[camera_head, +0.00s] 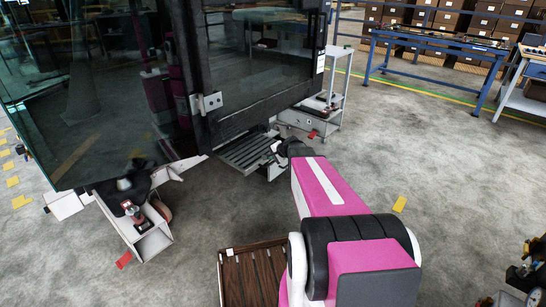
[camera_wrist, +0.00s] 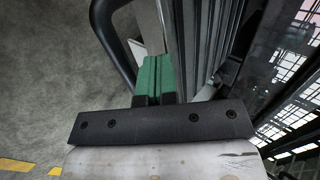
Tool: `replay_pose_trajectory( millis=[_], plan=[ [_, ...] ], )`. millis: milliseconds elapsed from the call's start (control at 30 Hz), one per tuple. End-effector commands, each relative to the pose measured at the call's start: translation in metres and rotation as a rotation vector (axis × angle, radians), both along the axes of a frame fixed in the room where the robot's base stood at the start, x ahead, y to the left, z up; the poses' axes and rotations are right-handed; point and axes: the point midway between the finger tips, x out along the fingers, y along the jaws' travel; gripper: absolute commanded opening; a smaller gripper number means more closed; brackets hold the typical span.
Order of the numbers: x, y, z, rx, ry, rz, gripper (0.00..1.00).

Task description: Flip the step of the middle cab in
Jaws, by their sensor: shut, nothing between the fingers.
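The cab (camera_head: 250,60) with dark glass fills the upper left of the head view. Its step (camera_head: 243,152), a grey slatted plate, sticks out low under the cab's edge. In the wrist view, long grey ribs that look like the step (camera_wrist: 192,40) run just right of the fingers. My gripper (camera_wrist: 154,78) has green fingertips, shut together with nothing between them. They lie close beside the ribs; I cannot tell whether they touch. In the head view my arm reaches to the step's right end, and the fingertips are hard to make out there.
A white trolley frame (camera_head: 150,243) with a small red-and-black device stands at the lower left. A grey cart (camera_head: 322,115) stands behind the step. A slatted wooden surface (camera_head: 250,278) is below my arm. A blue workbench (camera_head: 440,46) is at the back right. Open floor lies right of my arm.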

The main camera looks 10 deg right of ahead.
Motion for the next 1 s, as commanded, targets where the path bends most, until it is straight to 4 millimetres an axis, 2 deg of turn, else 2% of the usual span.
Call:
replay_pose_trajectory(
  millis=[267,433,567,800,1000],
  plan=[
    [0.002,0.001,0.0,-0.001,0.0,0.001,0.0],
    [0.019,0.012,0.0,-0.001,0.0,0.002,0.0],
    [0.044,0.03,-0.001,0.0,-0.001,0.004,0.0],
    [0.103,0.072,-0.001,-0.001,-0.002,0.003,0.0],
    [0.145,0.102,-0.001,-0.001,0.0,0.002,0.0]
  ],
)
